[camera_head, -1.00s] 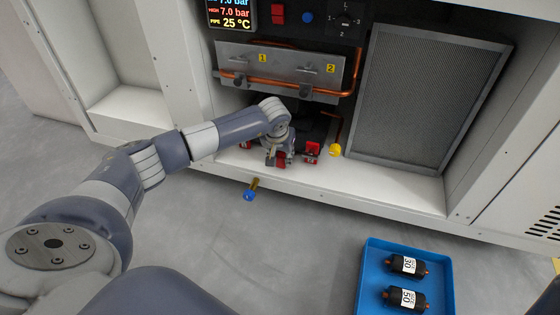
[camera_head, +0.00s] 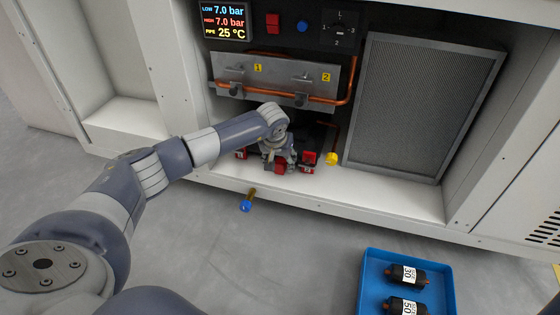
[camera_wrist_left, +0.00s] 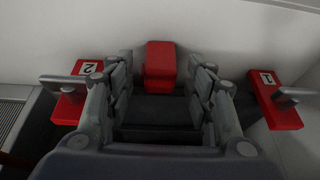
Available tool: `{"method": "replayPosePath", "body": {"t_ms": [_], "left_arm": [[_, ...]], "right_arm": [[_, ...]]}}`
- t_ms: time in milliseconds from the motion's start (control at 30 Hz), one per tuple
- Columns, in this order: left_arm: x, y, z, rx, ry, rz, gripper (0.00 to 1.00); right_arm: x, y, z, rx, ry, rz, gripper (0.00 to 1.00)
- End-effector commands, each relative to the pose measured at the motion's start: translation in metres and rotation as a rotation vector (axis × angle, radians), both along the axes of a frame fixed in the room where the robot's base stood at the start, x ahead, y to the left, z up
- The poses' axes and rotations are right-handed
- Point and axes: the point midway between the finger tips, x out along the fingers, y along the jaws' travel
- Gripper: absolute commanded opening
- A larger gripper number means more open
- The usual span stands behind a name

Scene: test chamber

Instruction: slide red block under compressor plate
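The red block (camera_head: 281,168) sits at the front of the cabinet's lower bay. In the left wrist view the red block (camera_wrist_left: 160,66) shows upper middle, between the finger lines. My left gripper (camera_wrist_left: 160,95) is open around it, with gaps on both sides. It also shows in the head view (camera_head: 278,160), pointing down. A dark flat surface (camera_wrist_left: 155,108), perhaps the compressor plate, adjoins the block between the fingers; my gripper hides much of it. Red clamps labelled 1 (camera_wrist_left: 280,105) and 2 (camera_wrist_left: 70,100) flank the gripper. My right gripper is not in view.
A yellow-capped part (camera_head: 332,159) stands right of the clamps. A copper pipe (camera_head: 290,96) and metal bracket (camera_head: 275,75) hang above. A blue tray (camera_head: 449,280) with black cylinders lies on the floor.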

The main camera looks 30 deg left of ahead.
Motion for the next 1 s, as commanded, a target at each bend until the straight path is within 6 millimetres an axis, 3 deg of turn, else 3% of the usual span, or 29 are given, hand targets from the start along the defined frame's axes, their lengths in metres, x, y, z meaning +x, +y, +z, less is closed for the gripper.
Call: {"method": "replayPosePath", "body": {"t_ms": [367, 800, 1000], "left_arm": [[-0.003, -0.001, 0.011, 0.001, -0.002, -0.001, 0.49], [-0.034, -0.01, 0.089, 0.001, -0.004, -0.001, 0.49], [-0.042, -0.013, 0.108, 0.001, -0.001, -0.001, 0.49]], "right_arm": [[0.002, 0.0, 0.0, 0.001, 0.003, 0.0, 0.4], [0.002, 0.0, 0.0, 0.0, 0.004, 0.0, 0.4], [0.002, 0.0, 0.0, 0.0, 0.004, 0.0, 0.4]]}}
